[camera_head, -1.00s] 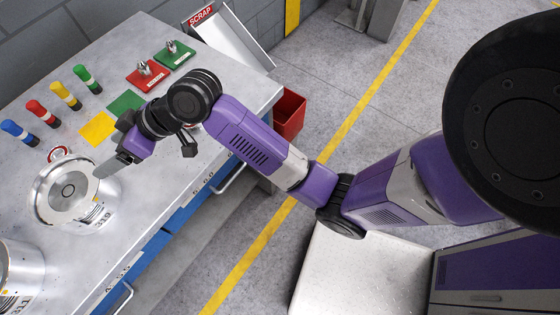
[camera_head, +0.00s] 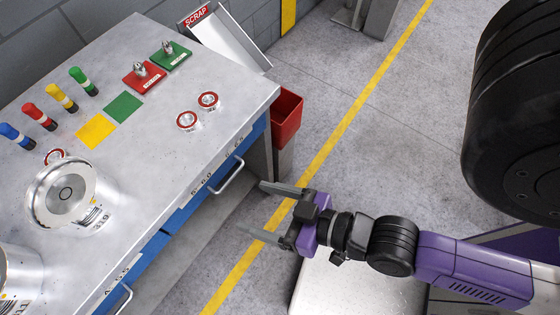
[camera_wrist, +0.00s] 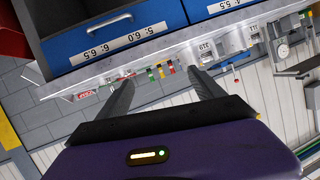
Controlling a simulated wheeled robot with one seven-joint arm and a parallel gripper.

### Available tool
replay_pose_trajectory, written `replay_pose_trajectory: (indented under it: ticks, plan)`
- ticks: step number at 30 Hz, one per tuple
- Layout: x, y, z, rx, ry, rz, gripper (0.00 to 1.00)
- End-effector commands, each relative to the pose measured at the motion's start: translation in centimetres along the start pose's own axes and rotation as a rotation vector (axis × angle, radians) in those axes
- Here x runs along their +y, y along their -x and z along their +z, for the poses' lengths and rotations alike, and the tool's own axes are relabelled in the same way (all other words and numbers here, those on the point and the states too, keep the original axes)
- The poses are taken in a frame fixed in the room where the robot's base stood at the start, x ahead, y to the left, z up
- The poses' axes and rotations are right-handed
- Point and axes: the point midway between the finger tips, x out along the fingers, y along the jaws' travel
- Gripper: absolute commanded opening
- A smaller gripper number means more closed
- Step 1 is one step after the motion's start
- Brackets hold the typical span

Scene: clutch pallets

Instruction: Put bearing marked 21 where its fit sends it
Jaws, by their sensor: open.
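Two small red-ringed bearings, one (camera_head: 187,121) nearer and one (camera_head: 208,100) farther, lie on the bare right part of the bench (camera_head: 150,150). A third red-ringed round piece (camera_head: 55,156) sits at the left, partly hidden behind a large silver cylinder (camera_head: 62,194) labelled 319. I cannot read the number on any bearing. A yellow square (camera_head: 96,131) and a green square (camera_head: 123,107) mark the bench top. My gripper (camera_head: 258,210) is open and empty, off the bench's front edge above the floor. Its spread fingers also show in the wrist view (camera_wrist: 160,76).
Red (camera_head: 143,77) and green (camera_head: 171,56) plates hold metal pieces. A SCRAP chute (camera_head: 225,45) and red bin (camera_head: 286,117) lie beyond the right end. Blue drawers (camera_head: 200,200) with handles front the bench.

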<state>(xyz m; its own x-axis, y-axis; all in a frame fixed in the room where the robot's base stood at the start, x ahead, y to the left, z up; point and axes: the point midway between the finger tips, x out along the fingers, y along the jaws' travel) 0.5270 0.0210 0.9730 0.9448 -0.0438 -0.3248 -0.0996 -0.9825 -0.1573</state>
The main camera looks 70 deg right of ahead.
Motion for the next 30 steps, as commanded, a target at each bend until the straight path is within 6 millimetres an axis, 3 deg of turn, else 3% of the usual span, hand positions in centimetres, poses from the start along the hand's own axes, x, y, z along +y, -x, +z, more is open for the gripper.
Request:
replay_pose_trajectory:
  ticks: [1,3,9,30]
  plan:
    - [0.6,2.0,-0.2,0.002,0.042,-0.006,0.77]
    - [1.2,4.0,-1.1,0.02,0.09,-0.016,0.77]
    - [1.9,6.8,-2.8,0.052,0.173,-0.046,0.77]
    - [2.0,7.1,-2.9,0.057,0.182,-0.049,0.77]
